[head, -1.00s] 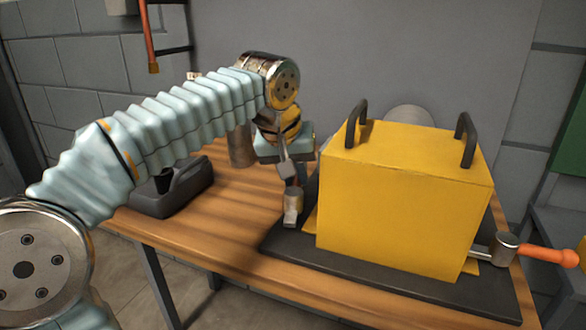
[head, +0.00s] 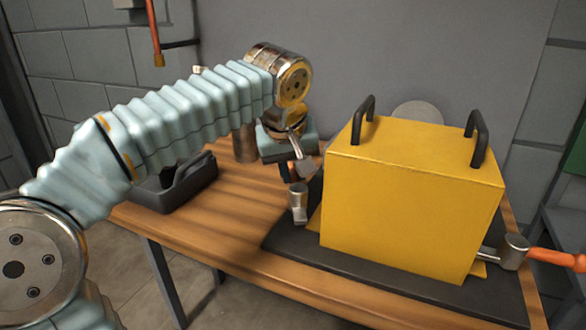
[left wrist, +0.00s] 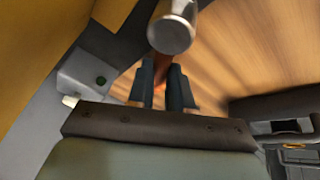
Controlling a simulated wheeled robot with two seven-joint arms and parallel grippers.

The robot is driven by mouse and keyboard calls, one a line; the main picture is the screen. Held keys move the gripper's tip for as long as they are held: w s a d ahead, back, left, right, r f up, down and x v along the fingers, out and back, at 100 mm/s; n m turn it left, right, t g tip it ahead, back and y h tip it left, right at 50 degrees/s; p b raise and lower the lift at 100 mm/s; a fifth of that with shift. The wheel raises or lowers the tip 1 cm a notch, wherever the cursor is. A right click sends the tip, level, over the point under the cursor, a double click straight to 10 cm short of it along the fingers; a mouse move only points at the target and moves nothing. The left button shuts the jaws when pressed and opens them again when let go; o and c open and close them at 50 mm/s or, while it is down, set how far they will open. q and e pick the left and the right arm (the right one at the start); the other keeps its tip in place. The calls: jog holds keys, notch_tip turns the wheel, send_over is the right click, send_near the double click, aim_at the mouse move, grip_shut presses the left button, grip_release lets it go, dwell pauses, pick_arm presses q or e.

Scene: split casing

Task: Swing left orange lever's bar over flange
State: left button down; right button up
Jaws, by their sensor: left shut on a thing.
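The yellow casing (head: 405,205) stands on a dark base plate (head: 285,240). A strip of its yellow flange (head: 315,221) shows at its lower left side. The left lever's metal post (head: 298,200) stands beside that flange; it also shows in the left wrist view (left wrist: 172,32). Its short bar seems to point toward the front, beside the flange. My left gripper (head: 296,170) is behind the post, shut on the orange handle, a little of which shows between the fingers (left wrist: 160,85) in the left wrist view. My right gripper is not in view.
The right lever (head: 548,257) has its bar toward the casing's right flange and its orange handle outward. Two black handles (head: 363,120) rise from the casing top. A dark open bin (head: 175,190) sits on the wooden table (head: 225,225) at left. Table between is clear.

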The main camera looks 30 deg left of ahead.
pick_arm(q)
jog(key=c, duration=1)
grip_release()
jog(key=shift+c, duration=0.2)
jog(key=p+v, duration=0.2)
jog(key=v, duration=1.1)
jog(key=shift+s+r, duration=0.15)
jog(key=shift+r, duration=0.2)
